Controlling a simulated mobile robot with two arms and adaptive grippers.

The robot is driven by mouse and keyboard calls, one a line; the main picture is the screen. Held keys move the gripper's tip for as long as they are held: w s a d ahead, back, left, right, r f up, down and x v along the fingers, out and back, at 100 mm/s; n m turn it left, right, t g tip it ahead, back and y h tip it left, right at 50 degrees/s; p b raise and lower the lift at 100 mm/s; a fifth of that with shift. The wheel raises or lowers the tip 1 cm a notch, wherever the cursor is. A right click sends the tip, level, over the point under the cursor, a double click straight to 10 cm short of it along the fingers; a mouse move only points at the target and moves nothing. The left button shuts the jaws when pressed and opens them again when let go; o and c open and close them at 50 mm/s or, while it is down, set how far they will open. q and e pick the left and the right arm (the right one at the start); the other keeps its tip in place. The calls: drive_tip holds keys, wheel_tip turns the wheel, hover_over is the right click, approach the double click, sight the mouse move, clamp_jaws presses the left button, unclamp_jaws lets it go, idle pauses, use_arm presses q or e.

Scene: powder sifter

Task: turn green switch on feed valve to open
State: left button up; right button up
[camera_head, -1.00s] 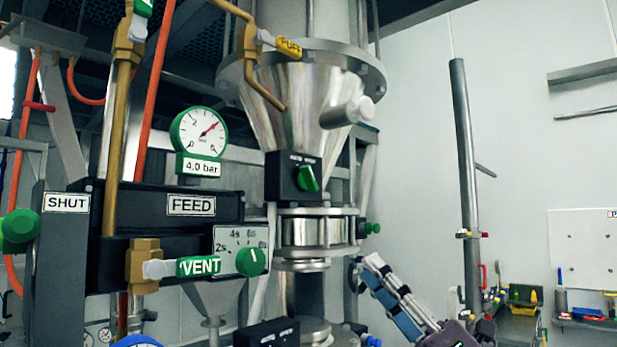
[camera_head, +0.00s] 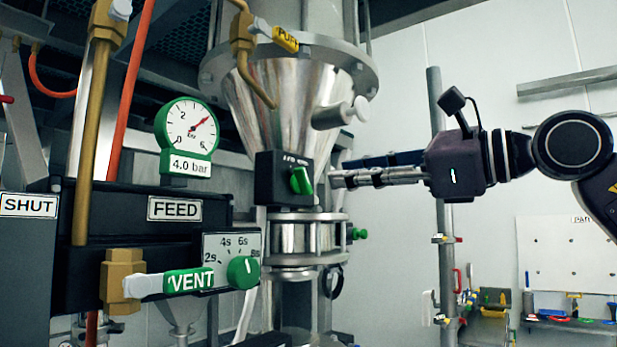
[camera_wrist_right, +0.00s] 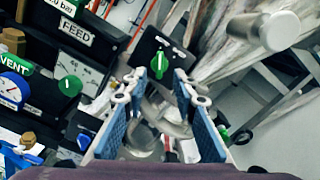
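The green switch (camera_head: 301,181) sits on a black box (camera_head: 270,178) at the foot of the shiny hopper cone, its handle tilted off vertical. The small white print above it is too small to read surely. My right gripper (camera_head: 337,180) points left at the switch from the right, its tips close to it. In the right wrist view, the blue-padded fingers (camera_wrist_right: 158,90) are open and empty, with the green switch (camera_wrist_right: 159,64) ahead between the tips. I see no contact. My left gripper is not in view.
A metal stub (camera_head: 340,114) juts from the cone above my right fingers. A flanged ring section (camera_head: 305,238) lies below the box. The FEED panel (camera_head: 175,208), a green dial (camera_head: 243,272) and the VENT handle (camera_head: 189,281) are to the left.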

sight(307, 178)
drive_tip(key=p+x, duration=0.2)
drive_tip(key=x, duration=0.4)
drive_tip(key=shift+w+a+r+p, duration=0.1)
drive_tip(key=shift+w+a+p, duration=0.05)
drive_tip(key=shift+p, duration=0.25)
drive_tip(key=shift+w+a, duration=0.3)
drive_tip(key=shift+a, duration=0.15)
clamp_jaws()
